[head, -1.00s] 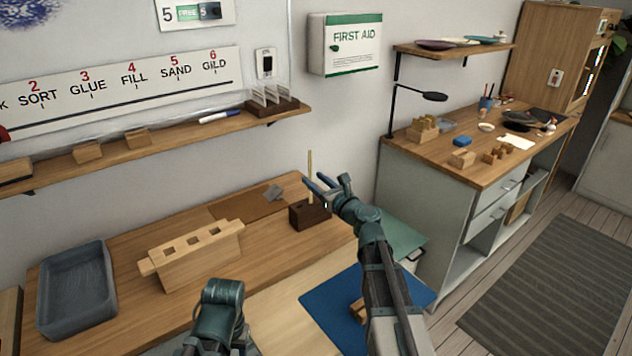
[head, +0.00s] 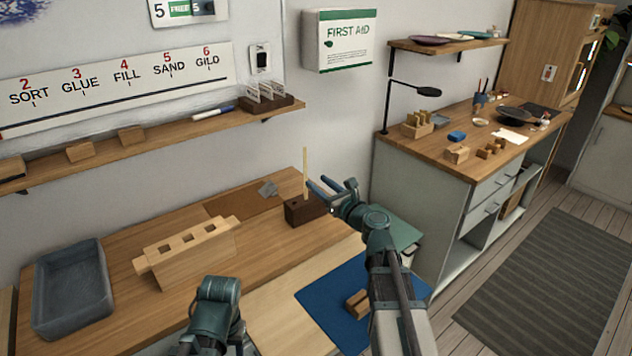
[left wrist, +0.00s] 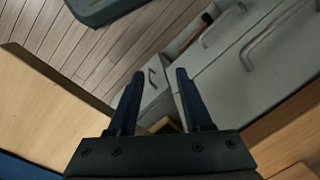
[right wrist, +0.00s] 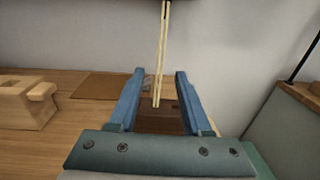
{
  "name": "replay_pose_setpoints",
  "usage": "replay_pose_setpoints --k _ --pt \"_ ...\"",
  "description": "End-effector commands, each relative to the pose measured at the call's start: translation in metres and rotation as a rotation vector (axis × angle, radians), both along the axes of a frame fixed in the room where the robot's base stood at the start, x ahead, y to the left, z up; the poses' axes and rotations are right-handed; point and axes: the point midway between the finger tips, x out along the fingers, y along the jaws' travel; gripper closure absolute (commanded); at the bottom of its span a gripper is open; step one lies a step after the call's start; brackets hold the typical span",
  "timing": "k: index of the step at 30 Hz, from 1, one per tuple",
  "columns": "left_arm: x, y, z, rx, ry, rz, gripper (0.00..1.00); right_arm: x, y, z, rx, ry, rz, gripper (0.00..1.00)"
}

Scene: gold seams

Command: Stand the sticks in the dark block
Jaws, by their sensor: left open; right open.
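The dark block (head: 305,211) sits on the bench near its back right corner. A thin pale stick (head: 305,173) rises upright from it; in the right wrist view it looks like two sticks (right wrist: 163,50) close together. My right gripper (head: 318,183) is open just right of the stick, above the block. In its wrist view the block (right wrist: 158,122) lies beyond and between the fingers, and the sticks' lower end shows between the fingertips; I see no grip on them. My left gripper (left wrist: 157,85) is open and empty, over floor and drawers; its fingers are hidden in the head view.
A pale wooden rack with square holes (head: 190,250) and a grey tray (head: 72,288) stand on the left. A blue mat (head: 330,295) with a small wooden piece (head: 357,303) lies in front. A wall shelf (head: 160,142) runs above the bench.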

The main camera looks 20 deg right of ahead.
Motion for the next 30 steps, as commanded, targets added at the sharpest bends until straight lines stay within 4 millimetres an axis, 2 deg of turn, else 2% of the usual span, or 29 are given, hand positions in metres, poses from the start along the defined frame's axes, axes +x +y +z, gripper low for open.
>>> replay_pose_setpoints --k 15,30 --pt "0.000 0.000 0.000 0.000 0.000 0.000 0.50 -0.038 -0.012 0.000 0.000 0.000 -0.002 0.51" --pt "0.000 0.000 0.001 0.000 0.000 0.000 0.50 -0.041 -0.013 0.001 0.000 0.000 -0.001 0.51"
